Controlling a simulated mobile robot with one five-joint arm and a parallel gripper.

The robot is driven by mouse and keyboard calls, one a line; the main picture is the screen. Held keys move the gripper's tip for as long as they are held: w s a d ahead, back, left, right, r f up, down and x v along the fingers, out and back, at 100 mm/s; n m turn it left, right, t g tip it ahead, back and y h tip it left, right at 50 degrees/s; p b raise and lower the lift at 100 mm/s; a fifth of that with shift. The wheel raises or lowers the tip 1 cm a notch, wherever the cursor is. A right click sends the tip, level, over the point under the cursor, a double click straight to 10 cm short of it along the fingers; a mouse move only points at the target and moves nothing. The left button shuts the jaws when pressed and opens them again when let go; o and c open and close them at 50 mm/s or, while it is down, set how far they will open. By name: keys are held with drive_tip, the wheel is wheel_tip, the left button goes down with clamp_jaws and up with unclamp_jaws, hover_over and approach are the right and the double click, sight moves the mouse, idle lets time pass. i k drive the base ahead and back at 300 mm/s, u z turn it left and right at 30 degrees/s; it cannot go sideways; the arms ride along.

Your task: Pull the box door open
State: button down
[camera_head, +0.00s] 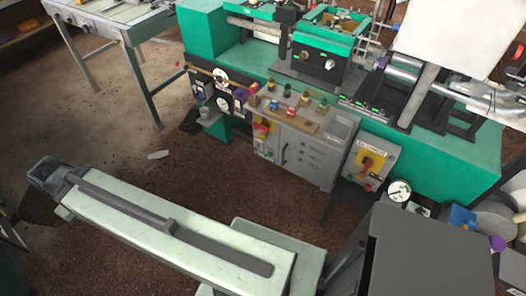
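A grey metal box (297,156) stands on the floor against the front of the green machine in the middle of the view. Its front shows small dark markings and a dark, narrow handle-like part (284,153). The front looks flush with the box, with no visible gap. A smaller grey box (372,160) with a yellow and red switch stands to its right. I cannot tell which of the two is the task's box. I cannot make out my gripper in this view.
A long pale bench (150,215) with a dark bar crosses the lower left. A dark grey cabinet-like block (430,250) fills the lower right. The green machine (455,165) runs along the back. Brown floor (200,175) lies open between bench and boxes, with a small pale scrap (158,155) on it.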

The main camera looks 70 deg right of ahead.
sight(318, 163)
drive_tip(key=z, duration=2.15)
drive_tip(key=k, duration=0.2)
drive_tip(key=u, duration=0.35)
